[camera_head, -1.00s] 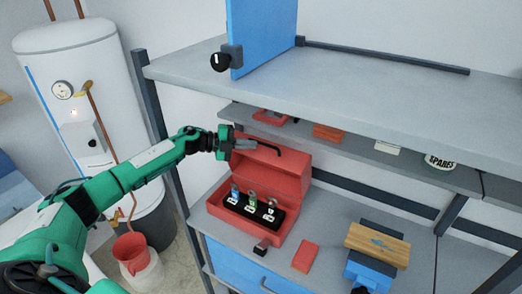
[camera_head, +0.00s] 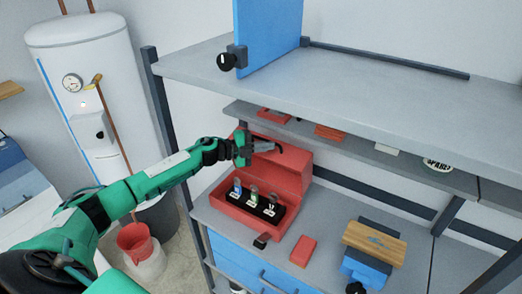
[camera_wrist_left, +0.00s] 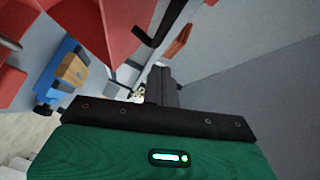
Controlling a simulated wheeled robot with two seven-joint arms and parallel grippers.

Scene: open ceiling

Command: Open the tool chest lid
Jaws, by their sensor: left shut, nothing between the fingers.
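The red tool chest (camera_head: 238,222) stands on the grey workbench, with its inside showing. Its red lid (camera_head: 285,172) is raised at the back and leans towards the rear. A dark curved handle (camera_head: 279,149) shows at the lid's upper edge. My left gripper (camera_head: 264,147) is shut and empty beside the lid's top, close to the handle; I cannot tell if they touch. In the left wrist view, the dark fingers (camera_wrist_left: 161,86) point past the red lid (camera_wrist_left: 115,25). My right gripper is not in view.
A black tray (camera_head: 258,207) with several tools sits in the chest. A red block (camera_head: 303,250) and a blue vise (camera_head: 366,268) with a wooden piece (camera_head: 374,242) stand to the right. The upper shelf (camera_head: 350,85) overhangs the lid from behind. A white tank (camera_head: 90,80) stands left.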

